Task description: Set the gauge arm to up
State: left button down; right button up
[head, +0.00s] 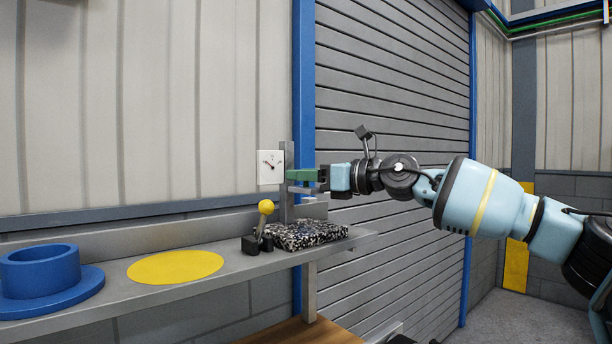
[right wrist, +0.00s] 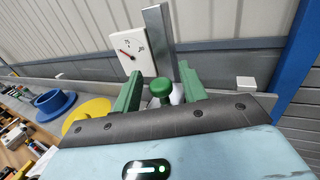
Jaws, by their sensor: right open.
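A white gauge plate (head: 270,167) with a dark needle is by a grey upright post (head: 284,200). In the right wrist view the gauge plate (right wrist: 130,50) shows a red needle, left of the post (right wrist: 159,40). My right gripper (head: 303,181) is at the post, above the shelf. In the right wrist view its green fingers (right wrist: 160,90) are open, one on each side of a round green knob (right wrist: 161,88). A gap shows beside the knob. I cannot tell for sure whether this knob belongs to the gauge arm. My left gripper is not in view.
A metal shelf (head: 205,286) holds a blue flanged cylinder (head: 42,275), a yellow disc (head: 175,267), a yellow-ball lever (head: 266,207) on a black base and a speckled block (head: 306,235). A roller shutter (head: 400,100) stands behind my right arm.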

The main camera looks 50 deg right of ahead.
grip_shut()
dwell(0.3)
jog(key=shift+r, duration=1.3)
jog(key=shift+c, duration=1.2)
grip_release()
jog(key=shift+o, duration=1.2)
jog(key=shift+f, duration=0.1)
jog(key=shift+s, duration=0.15)
jog(key=b+v, duration=0.1)
jog(key=v, duration=0.6)
jog(key=shift+s, duration=0.25)
